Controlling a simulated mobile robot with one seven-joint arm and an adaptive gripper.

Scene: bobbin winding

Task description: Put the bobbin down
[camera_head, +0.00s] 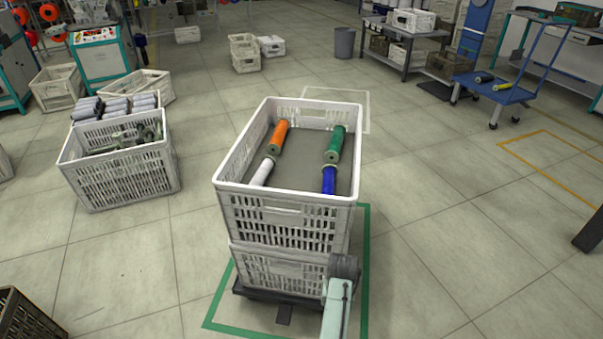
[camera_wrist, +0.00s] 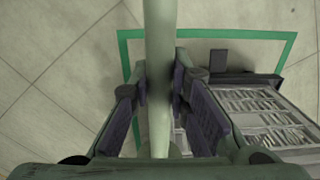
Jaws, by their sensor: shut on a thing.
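My gripper (camera_wrist: 160,92) is shut on a bobbin (camera_wrist: 160,35), a long pale grey-green cylinder, in the wrist view. The two dark finger pads press on its sides, and it runs from the top edge of the picture down between the fingers. In the head view I cannot make out the gripper or the held bobbin. The upper white crate (camera_head: 285,208) stands on another crate there. Inside it lie an orange bobbin (camera_head: 278,137), a green bobbin (camera_head: 336,144), a white bobbin (camera_head: 262,171) and a blue bobbin (camera_head: 329,180) on a grey layer.
The lower crate (camera_head: 275,272) stands on a dark base inside green floor tape (camera_head: 367,240). A crate side (camera_wrist: 265,110) also shows at right in the wrist view. Another crate (camera_head: 125,177) stands at left. A blue trolley (camera_head: 510,91) holds bobbins at back right. Floor right of the stack is clear.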

